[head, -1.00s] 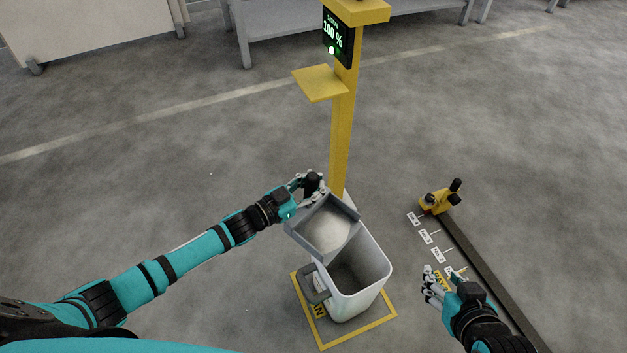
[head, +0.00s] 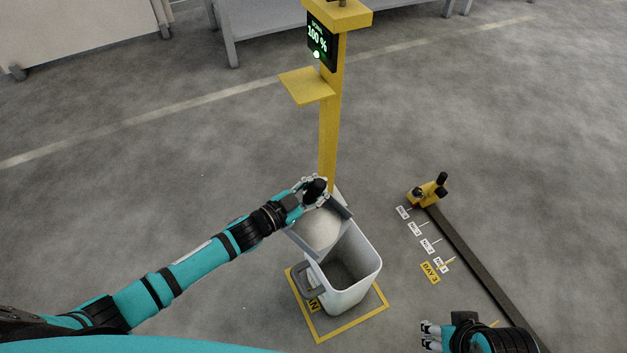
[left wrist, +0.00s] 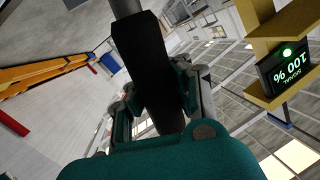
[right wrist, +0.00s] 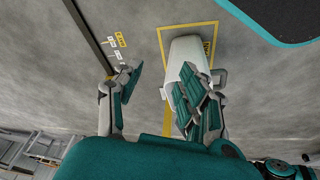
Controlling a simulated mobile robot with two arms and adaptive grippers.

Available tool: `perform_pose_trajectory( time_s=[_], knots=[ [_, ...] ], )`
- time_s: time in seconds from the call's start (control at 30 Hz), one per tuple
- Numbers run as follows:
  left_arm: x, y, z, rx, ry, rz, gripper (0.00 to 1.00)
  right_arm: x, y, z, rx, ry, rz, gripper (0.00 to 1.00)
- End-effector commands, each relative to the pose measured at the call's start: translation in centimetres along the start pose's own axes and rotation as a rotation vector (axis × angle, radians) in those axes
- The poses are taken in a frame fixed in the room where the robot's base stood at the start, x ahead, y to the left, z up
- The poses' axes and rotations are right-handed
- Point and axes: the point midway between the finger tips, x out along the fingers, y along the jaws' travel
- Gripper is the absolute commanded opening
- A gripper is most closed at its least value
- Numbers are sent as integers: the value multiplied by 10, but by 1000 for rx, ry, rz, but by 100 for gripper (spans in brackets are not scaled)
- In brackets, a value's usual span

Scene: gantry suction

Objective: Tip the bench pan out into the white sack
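The grey pan (head: 299,239) holds white powder (head: 322,230). It is tilted, with its lower edge over the opening of a white, bin-like container (head: 350,291), the only white receptacle beside it. I see no clear stream of powder, and the container's inside looks dark. My left gripper (head: 314,190) is at the pan's far upper side. In the left wrist view, its fingers (left wrist: 157,92) close around a black handle (left wrist: 140,50). My right gripper (head: 428,337) is empty and low at the right; the right wrist view shows its fingers (right wrist: 155,92) spread apart.
The container stands inside a yellow floor outline (head: 316,335). A yellow post (head: 328,140) with a small shelf (head: 306,86) and a screen reading 100 % (head: 321,42) rises behind it. A dark floor rail (head: 478,262) with a yellow end piece runs at right. Floor to the left is clear.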

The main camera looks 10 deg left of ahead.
Motion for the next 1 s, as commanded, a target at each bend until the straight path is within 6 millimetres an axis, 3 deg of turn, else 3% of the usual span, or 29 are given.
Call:
perform_pose_trajectory(
  time_s=[0.03, 0.47, 1.0],
  knots=[
    [1, 1, -10, 23, -1, -2, 0, -6, 0, -3, 0, -2, 0, 40],
    [7, 19, -23, 147, -37, -2, 0, 57, -3, 2, -4, -33, -6, 40],
    [16, 53, -42, 344, -94, -2, 0, 126, -7, 27, -10, -70, -13, 40]
  ],
)
